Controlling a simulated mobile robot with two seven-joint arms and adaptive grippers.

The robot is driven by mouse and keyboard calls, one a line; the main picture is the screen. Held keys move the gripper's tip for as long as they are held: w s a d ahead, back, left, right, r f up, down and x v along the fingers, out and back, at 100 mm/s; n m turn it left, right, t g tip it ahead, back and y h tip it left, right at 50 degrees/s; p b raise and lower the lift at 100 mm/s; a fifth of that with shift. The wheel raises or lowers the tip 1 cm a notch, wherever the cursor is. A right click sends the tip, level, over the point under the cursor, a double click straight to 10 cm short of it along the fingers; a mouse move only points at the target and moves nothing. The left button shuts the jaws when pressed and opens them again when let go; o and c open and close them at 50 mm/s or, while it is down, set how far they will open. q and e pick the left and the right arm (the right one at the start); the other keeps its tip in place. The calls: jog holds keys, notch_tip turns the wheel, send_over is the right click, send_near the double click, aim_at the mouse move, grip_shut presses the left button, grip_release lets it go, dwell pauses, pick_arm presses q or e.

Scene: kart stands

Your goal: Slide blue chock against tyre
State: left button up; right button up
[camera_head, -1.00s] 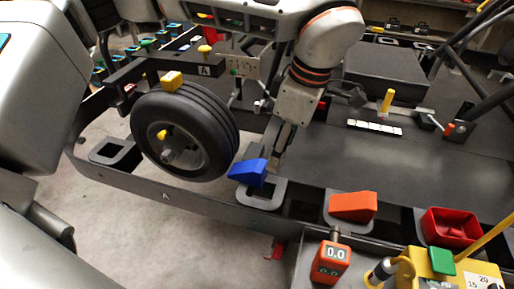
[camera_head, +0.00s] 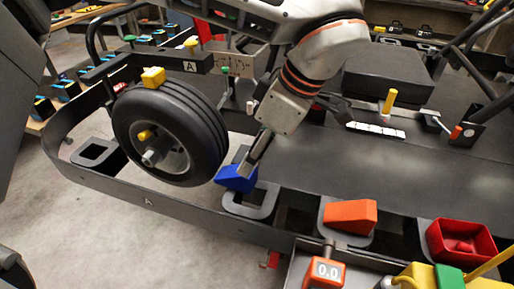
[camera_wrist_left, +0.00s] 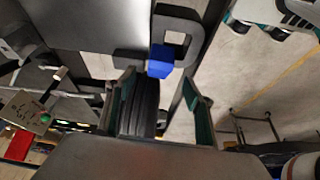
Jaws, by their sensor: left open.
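The blue chock (camera_head: 236,178) lies beside the right foot of the black tyre (camera_head: 172,133), partly over the grey cut-out tray (camera_head: 263,212). In the head view its left end overlaps the tyre's edge; I cannot tell if they touch. My left gripper (camera_head: 250,165) points down at the chock's right rear side, its tips at or very near it. The left wrist view shows its two fingers (camera_wrist_left: 160,95) spread apart, with the tyre (camera_wrist_left: 139,108) between them and the chock (camera_wrist_left: 160,62) just beyond. Nothing is gripped. My right gripper is not in view.
An orange chock (camera_head: 349,215) and a red bin (camera_head: 461,244) stand to the right along the kart stand. A dark frame rail (camera_head: 150,200) runs along the front. Bare floor (camera_head: 100,245) lies before it.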

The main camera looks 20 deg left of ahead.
pick_arm(q)
jog(key=b+x, duration=0.1)
jog(key=x, duration=0.5)
jog(key=shift+f, duration=0.1)
jog(key=shift+a+f, duration=0.2)
jog(key=shift+f, duration=0.4)
jog(key=c, duration=1.3)
jog(key=o, duration=1.2)
jog(key=shift+o, duration=0.4)
jog(key=shift+w+a, duration=0.1)
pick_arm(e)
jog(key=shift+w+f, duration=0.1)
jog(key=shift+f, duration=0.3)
pick_arm(q)
jog(key=v, duration=1.2)
